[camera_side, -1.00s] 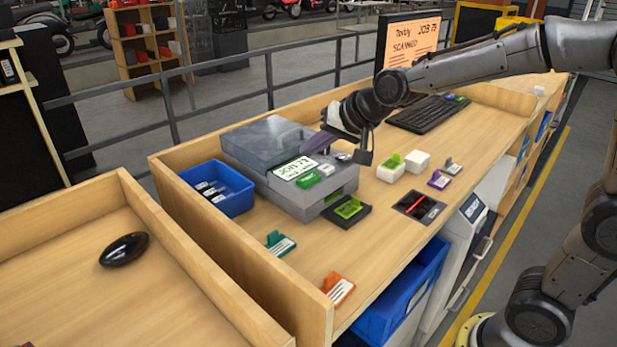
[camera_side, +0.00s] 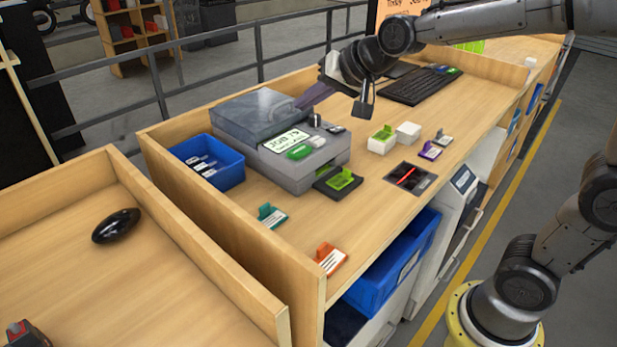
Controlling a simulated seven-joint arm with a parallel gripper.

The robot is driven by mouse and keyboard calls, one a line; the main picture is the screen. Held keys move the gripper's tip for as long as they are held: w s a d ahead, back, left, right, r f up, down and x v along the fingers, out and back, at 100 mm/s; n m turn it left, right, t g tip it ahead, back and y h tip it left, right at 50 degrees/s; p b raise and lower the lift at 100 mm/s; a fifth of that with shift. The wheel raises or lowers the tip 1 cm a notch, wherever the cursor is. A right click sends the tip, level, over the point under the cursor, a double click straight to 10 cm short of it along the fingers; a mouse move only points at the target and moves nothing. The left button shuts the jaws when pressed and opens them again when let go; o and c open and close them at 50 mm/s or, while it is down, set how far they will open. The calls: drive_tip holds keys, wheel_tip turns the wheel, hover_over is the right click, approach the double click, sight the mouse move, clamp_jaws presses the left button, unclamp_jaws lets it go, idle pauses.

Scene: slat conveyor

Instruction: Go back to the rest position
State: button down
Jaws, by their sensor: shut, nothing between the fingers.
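My gripper (camera_side: 334,99) is shut and empty. It hangs in the air over the right rear of the grey label machine (camera_side: 306,170), whose small screen (camera_side: 286,140) reads a job number. The fingers point down and to the left, close to the machine's clear lid (camera_side: 262,110); I cannot tell whether they touch it. My arm reaches in from the upper right, above the wooden bench (camera_side: 330,220).
On the bench are a blue bin (camera_side: 228,172), a keyboard (camera_side: 418,85), white blocks (camera_side: 408,132), a dark tray with a red bar (camera_side: 411,177), and teal (camera_side: 271,216) and orange (camera_side: 330,258) tags. A monitor (camera_side: 388,14) stands behind.

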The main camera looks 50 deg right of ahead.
drive_tip(key=s+r, duration=0.3)
drive_tip(key=s, duration=0.4)
drive_tip(key=s+d+f+n+g, duration=0.1)
drive_tip(key=s+f+n, duration=0.3)
drive_tip(key=s, duration=0.6)
drive_tip(key=s+d+f+n+g, duration=0.1)
drive_tip(key=s+f+n+g, duration=0.2)
drive_tip(key=s+f, duration=0.3)
drive_tip(key=s, duration=0.5)
drive_tip(key=shift+d+f+n+h, duration=0.2)
drive_tip(key=shift+n+h, duration=0.2)
